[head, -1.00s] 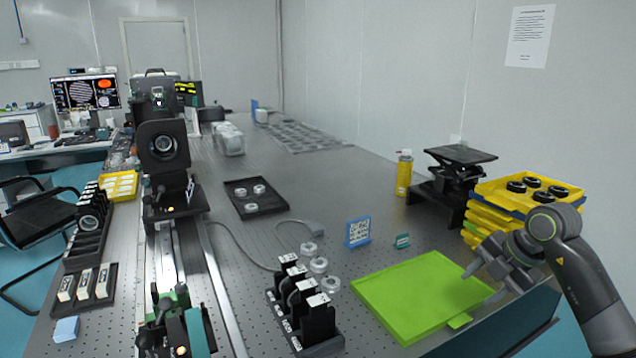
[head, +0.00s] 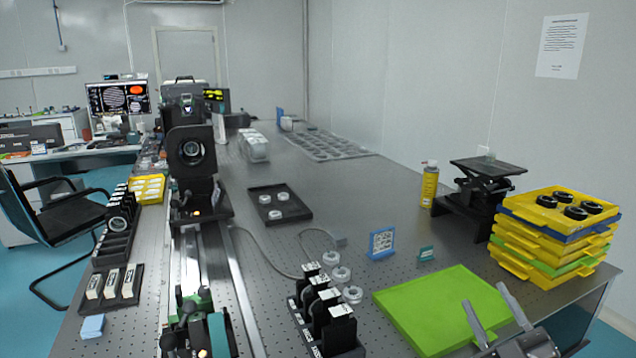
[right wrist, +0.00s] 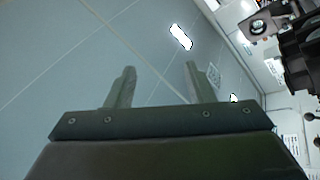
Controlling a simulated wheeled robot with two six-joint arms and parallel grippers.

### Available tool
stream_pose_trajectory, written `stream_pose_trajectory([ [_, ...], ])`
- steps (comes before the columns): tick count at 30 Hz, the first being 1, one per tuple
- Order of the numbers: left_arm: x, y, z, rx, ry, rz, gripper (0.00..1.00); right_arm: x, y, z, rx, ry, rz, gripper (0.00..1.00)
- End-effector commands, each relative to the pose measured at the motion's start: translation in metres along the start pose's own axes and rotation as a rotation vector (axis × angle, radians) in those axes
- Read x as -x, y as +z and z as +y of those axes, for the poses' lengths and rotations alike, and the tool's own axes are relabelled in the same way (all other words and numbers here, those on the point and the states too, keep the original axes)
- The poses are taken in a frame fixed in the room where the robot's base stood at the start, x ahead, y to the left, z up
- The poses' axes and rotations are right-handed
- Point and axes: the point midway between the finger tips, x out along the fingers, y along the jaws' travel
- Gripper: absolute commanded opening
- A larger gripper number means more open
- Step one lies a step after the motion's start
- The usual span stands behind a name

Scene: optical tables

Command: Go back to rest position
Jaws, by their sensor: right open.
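My right gripper (head: 497,322) is at the bottom right of the head view, in front of the near edge of the table. Its two fingers are spread apart with nothing between them. In the right wrist view the same gripper (right wrist: 158,85) is open and empty, with blue-grey floor behind it. My left gripper is not in view.
A green tray (head: 440,308) lies flat just beyond my right gripper. A stack of yellow trays (head: 545,245) stands to the right. Black lens holders (head: 325,315) stand left of the green tray. An optical rail (head: 215,270) runs along the left side of the table (head: 350,205).

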Motion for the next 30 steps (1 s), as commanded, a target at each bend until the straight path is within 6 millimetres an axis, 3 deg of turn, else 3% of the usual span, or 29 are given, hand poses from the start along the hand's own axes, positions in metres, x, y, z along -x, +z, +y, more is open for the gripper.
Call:
stream_pose_trajectory([
  [7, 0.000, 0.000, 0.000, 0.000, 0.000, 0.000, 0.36, 0.081, 0.065, 0.007, -0.180, 0.191, -0.488, 0.48],
  [12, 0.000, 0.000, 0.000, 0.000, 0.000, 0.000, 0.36, 0.159, 0.099, -0.017, -0.291, 0.196, -0.867, 0.48],
  [15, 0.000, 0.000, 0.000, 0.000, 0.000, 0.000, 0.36, 0.209, 0.107, -0.039, -0.356, 0.149, -1.091, 0.48],
  [21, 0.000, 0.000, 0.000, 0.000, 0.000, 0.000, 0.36, 0.301, 0.093, -0.085, -0.469, -0.026, -1.460, 0.48],
  [30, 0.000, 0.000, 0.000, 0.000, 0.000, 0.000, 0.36, 0.391, 0.037, -0.131, -0.599, -0.339, -1.793, 0.48],
])
